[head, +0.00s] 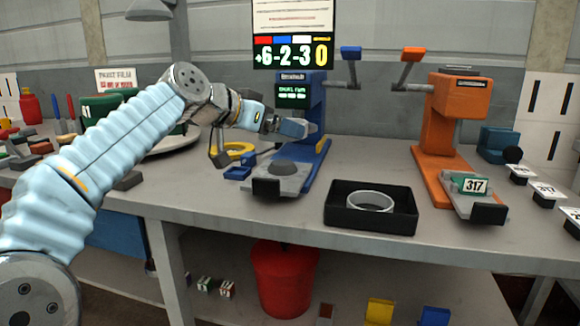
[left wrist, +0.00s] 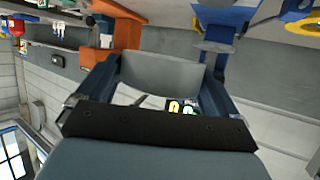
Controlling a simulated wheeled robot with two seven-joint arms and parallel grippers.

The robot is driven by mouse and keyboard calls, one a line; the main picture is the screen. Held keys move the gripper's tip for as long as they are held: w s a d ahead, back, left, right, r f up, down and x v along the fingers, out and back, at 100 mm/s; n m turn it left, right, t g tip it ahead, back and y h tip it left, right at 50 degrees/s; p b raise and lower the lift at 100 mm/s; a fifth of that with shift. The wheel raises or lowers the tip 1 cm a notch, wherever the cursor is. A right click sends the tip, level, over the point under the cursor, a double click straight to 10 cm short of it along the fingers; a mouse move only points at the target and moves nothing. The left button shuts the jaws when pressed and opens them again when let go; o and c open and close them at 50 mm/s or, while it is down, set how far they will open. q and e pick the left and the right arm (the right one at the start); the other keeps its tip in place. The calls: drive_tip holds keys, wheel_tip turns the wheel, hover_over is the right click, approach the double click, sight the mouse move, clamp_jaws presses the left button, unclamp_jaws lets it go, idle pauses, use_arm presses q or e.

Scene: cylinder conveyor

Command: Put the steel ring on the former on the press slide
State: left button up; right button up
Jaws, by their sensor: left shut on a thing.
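The steel ring (head: 370,201) lies flat in a black tray (head: 343,217) at the front of the bench. The blue press (head: 311,115) stands left of it. Its slide (head: 280,181) carries a low grey round piece, seemingly the former (head: 284,168). My left gripper (head: 297,128) is above the slide, in front of the press column, apart from the ring. In the left wrist view its fingers (left wrist: 150,90) are closed on a grey flat-faced piece (left wrist: 165,72), which I cannot identify. My right gripper is not in view.
A sign (head: 292,52) reads +6-2-30. A red bucket (head: 283,280) is below.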

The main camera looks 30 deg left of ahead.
sight(278, 164)
use_arm(q)
drive_tip(key=w+a+f, duration=0.1)
drive_tip(key=w+f, duration=0.1)
drive_tip(key=w+a+f, duration=0.2)
drive_tip(key=w, duration=0.1)
drive_tip(key=w+a+f, duration=0.1)
drive_tip(key=w+f, duration=0.1)
drive_tip(key=f, duration=0.1)
drive_tip(key=shift+w+a, duration=0.2)
drive_tip(key=shift+a, duration=0.05)
drive_tip(key=shift+w+a+f+b, duration=0.1)
drive_tip(key=shift+w+f+b, duration=0.1)
drive_tip(key=shift+f, duration=0.8)
drive_tip(key=shift+w+a+f+b, duration=0.1)
drive_tip(key=shift+f+b, duration=0.05)
drive_tip(key=shift+f, duration=0.8)
drive_tip(key=shift+f, duration=0.15)
drive_tip(key=o, duration=0.7)
drive_tip(key=shift+o, duration=0.4)
